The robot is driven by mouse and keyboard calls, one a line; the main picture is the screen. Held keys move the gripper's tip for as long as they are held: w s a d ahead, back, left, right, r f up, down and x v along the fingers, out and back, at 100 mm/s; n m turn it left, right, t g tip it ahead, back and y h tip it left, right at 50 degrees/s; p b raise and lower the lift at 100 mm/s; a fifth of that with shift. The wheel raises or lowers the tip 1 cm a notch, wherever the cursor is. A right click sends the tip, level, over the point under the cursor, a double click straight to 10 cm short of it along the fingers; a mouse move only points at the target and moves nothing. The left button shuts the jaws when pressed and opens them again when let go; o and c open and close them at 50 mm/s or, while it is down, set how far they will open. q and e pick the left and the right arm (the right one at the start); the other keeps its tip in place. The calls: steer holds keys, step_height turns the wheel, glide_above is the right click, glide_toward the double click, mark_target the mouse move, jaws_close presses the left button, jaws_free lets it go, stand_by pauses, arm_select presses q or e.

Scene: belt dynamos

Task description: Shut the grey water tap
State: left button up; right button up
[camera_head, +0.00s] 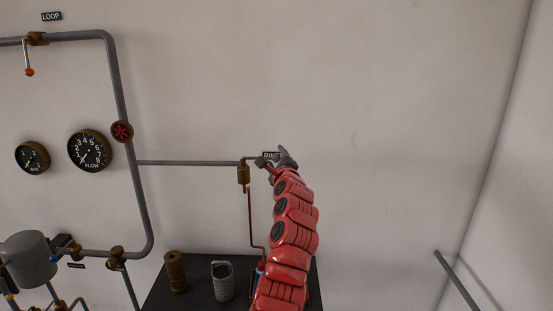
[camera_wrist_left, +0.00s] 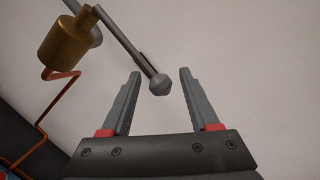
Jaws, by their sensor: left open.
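The tap has a brass body (camera_head: 243,174) at the right end of a thin grey pipe on the wall. In the left wrist view its brass body (camera_wrist_left: 65,42) is at upper left, and a grey lever with a grey knob (camera_wrist_left: 159,84) reaches down between my fingers. In the head view the lever (camera_head: 253,159) points right toward my gripper. My left gripper (camera_head: 272,158) is open at the lever's end, with a finger on each side of the knob and visible gaps. It partly covers a label on the wall. My right gripper is out of view.
A dark bench (camera_head: 200,298) stands below, with a brass cylinder (camera_head: 175,272) and a grey perforated cup (camera_head: 222,281). A copper pipe (camera_head: 250,215) drops from the tap. Gauges (camera_head: 90,151) and a red handwheel (camera_head: 122,132) are at left. The wall at right is clear.

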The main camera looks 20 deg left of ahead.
arm_select(q)
jaws_close()
stand_by(1.4)
